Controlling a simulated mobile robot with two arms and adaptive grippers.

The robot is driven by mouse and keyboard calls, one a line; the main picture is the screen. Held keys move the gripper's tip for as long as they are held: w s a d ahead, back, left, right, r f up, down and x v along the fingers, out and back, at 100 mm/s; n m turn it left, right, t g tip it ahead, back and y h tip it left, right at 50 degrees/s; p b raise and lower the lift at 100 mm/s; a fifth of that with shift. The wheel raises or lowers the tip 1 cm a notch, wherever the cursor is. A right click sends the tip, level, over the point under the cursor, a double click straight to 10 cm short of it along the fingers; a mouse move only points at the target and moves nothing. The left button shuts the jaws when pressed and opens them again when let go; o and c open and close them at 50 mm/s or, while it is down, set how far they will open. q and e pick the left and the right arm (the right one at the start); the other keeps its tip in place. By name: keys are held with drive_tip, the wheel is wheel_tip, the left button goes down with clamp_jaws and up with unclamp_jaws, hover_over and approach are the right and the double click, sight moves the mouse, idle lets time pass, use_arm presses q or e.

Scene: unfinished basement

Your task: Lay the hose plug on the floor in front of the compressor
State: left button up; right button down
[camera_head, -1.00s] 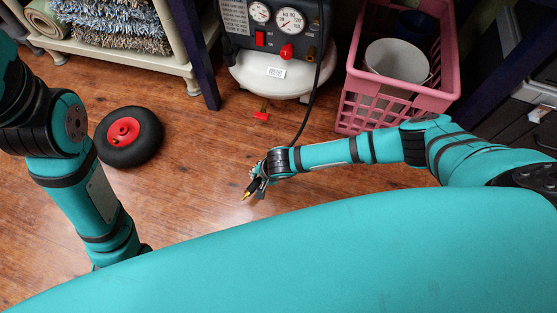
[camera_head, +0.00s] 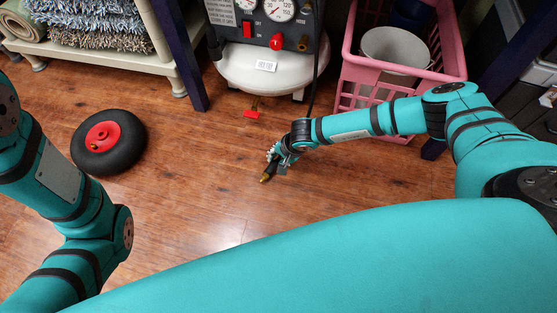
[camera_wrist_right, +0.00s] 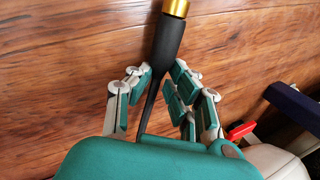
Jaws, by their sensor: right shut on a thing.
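The hose plug (camera_head: 267,175) has a black body and a brass tip, which points down and left in the head view. My right gripper (camera_head: 278,163) is shut on it, low over the wood floor in front of the compressor. In the right wrist view the plug (camera_wrist_right: 167,42) sticks out past the fingers of the right gripper (camera_wrist_right: 155,85), with its hose running back between them. I cannot tell whether the plug touches the floor. The compressor (camera_head: 240,75) has a white tank and a dark gauge panel. My left arm shows at left, its gripper out of view.
A pink crate (camera_head: 352,97) holding a white bucket (camera_head: 390,47) stands right of the compressor. A black wheel with a red hub (camera_head: 103,137) lies at left. A shelf with rugs (camera_head: 100,57) is behind it. The floor (camera_head: 195,185) between wheel and plug is clear.

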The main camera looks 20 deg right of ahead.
drive_tip(key=shift+r, duration=0.15)
drive_tip(key=shift+f, duration=0.5)
drive_tip(key=c, duration=1.2)
unclamp_jaws()
drive_tip(key=shift+c, duration=0.2)
